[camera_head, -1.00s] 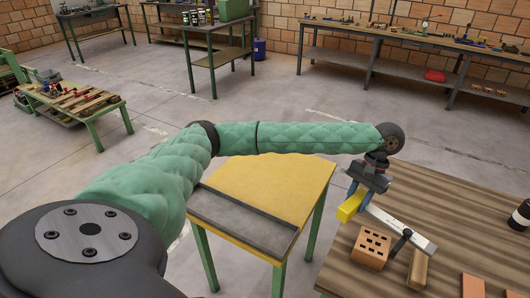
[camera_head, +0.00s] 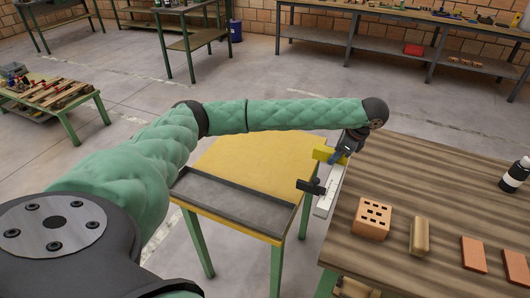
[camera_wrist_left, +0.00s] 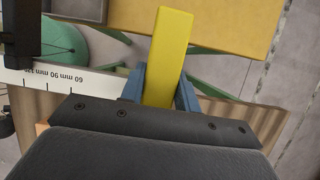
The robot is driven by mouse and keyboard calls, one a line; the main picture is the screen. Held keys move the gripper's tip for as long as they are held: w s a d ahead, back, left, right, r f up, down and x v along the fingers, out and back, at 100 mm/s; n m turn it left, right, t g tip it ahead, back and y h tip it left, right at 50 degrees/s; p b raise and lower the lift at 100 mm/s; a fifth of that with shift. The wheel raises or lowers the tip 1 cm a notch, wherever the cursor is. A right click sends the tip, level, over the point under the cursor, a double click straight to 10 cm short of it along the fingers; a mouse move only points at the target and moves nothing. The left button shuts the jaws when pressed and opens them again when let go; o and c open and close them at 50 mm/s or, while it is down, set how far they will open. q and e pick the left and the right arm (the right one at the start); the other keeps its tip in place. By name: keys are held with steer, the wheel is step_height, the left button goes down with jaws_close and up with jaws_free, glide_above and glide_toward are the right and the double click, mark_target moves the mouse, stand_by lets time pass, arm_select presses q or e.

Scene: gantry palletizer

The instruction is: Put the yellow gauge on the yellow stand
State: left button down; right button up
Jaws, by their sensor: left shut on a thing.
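My left gripper (camera_head: 343,150) is shut on the yellow gauge. The gauge has a yellow block (camera_head: 322,154), a white scale (camera_head: 327,200) and a dark slider (camera_head: 311,187). In the left wrist view, the yellow block (camera_wrist_left: 168,50) sits between the blue fingers (camera_wrist_left: 160,90), with the white scale (camera_wrist_left: 75,82) at the left. The gauge is held in the air near the gap between the yellow stand and the wooden table. The yellow stand (camera_head: 257,162) is a yellow-topped table with green legs, left of the gripper. My right gripper is not in view.
A grey tray (camera_head: 235,203) lies along the stand's front edge; the yellow top behind it looks clear. The wooden table (camera_head: 440,190) at right holds a holed brick (camera_head: 371,218), a wooden block (camera_head: 419,236), flat orange bricks (camera_head: 473,253) and a bottle (camera_head: 515,175).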

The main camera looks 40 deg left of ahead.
arm_select(q)
steer(key=w+a+f+m+t+b, duration=0.25)
steer(key=w+a+m, duration=0.2)
steer(key=m, duration=0.35)
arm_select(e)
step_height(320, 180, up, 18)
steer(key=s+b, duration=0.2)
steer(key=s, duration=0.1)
arm_select(q)
steer(key=m+t+h+p, duration=0.3)
steer(key=m+h, duration=0.1)
steer(key=m, duration=0.6)
glide_above(286, 160)
steer(key=s, duration=0.2)
steer(key=shift+g, duration=0.25)
steer(key=f, duration=0.8)
steer(key=shift+w+d, duration=0.2)
steer(key=shift+d, duration=0.1)
steer(key=shift+a+f, duration=0.1)
step_height(286, 160, down, 4)
steer(key=shift+p, duration=0.85)
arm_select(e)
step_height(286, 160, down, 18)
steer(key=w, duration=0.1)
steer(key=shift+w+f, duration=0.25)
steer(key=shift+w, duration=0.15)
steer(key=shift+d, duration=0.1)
